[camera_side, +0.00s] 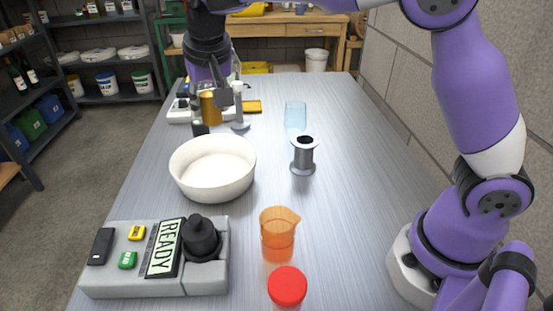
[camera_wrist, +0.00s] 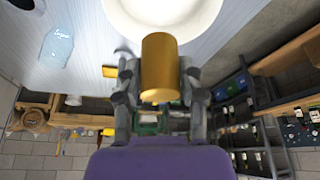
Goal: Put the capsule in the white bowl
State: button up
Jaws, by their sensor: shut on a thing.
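The capsule is a gold cylinder (camera_side: 208,108) held upright in the side view, at the far left part of the table. My gripper (camera_side: 212,98) is shut on it; in the wrist view the capsule (camera_wrist: 160,68) sits between the two fingers (camera_wrist: 158,88). The white bowl (camera_side: 212,180) stands nearer the side camera than the capsule and looks empty. The capsule is above the table, behind the bowl and not over it in the side view. The bowl's rim (camera_wrist: 166,32) shows at the top of the wrist view, beyond the capsule.
A grey spool (camera_side: 303,155) and a blue glass (camera_side: 295,114) stand right of the bowl. An orange beaker (camera_side: 278,240), a red-lidded jar (camera_side: 287,287) and a READY device (camera_side: 200,276) are at the front. A grey stand (camera_side: 239,108) and yellow block (camera_side: 252,106) are close to my gripper.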

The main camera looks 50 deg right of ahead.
jog(key=s+a, duration=0.4)
jog(key=a, duration=0.4)
send_over(215, 172)
jog(key=s, duration=0.2)
jog(key=f, duration=1.2)
jog(key=shift+w+a, duration=0.25)
jog(key=shift+a, duration=0.1)
jog(key=shift+f, duration=1.95)
jog(key=shift+f, duration=0.15)
jog(key=o, duration=0.6)
jog(key=shift+o, duration=0.2)
